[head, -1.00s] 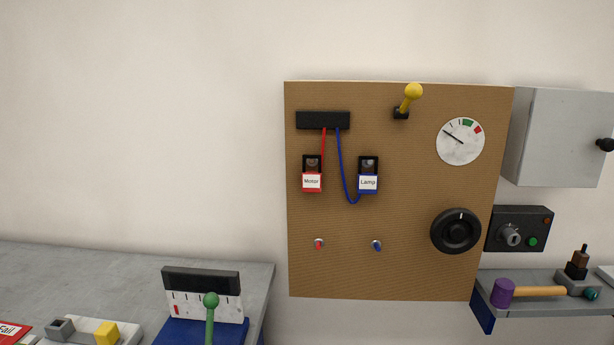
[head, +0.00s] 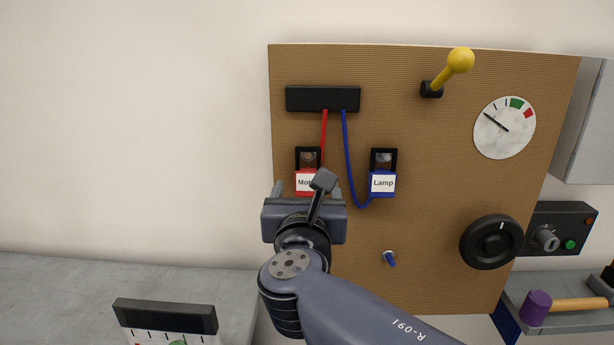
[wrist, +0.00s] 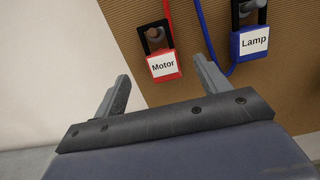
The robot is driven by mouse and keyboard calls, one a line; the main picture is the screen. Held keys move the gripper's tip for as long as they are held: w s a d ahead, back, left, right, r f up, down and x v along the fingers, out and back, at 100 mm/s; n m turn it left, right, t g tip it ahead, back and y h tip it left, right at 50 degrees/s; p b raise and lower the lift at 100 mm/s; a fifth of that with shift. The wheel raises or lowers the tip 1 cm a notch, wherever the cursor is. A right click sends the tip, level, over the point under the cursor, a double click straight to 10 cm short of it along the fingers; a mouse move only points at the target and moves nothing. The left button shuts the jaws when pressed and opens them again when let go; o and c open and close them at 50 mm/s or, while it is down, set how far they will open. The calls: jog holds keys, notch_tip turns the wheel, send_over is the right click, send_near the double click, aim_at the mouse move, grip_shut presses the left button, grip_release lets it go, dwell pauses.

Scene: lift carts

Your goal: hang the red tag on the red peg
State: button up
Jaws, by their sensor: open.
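The red tag (head: 304,183), labelled Motor, is upright against the brown board, with a black frame above it and a red cord beside it. It also shows in the wrist view (wrist: 164,67). My gripper (head: 307,189) is open in front of the board, and its fingers (wrist: 160,75) appear to either side of the tag's lower part. The tag seems to be beyond the fingertips; I see no contact. The red peg is hidden behind my arm in the head view and is not in the wrist view.
A blue tag (head: 382,184), labelled Lamp, is to the right, with a blue cord (head: 346,150). A blue peg (head: 389,258) is below it. A yellow-knobbed lever (head: 460,61), a gauge (head: 504,128) and a black wheel (head: 491,242) are further right. A grey table (head: 60,300) is at lower left.

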aim_at(308, 163)
jog(key=w+p, duration=0.1)
jog(key=w, duration=0.7)
jog(key=shift+d+r, duration=0.1)
jog(key=shift+r, duration=0.05)
jog(key=shift+c, duration=0.2)
jog(key=c, duration=1)
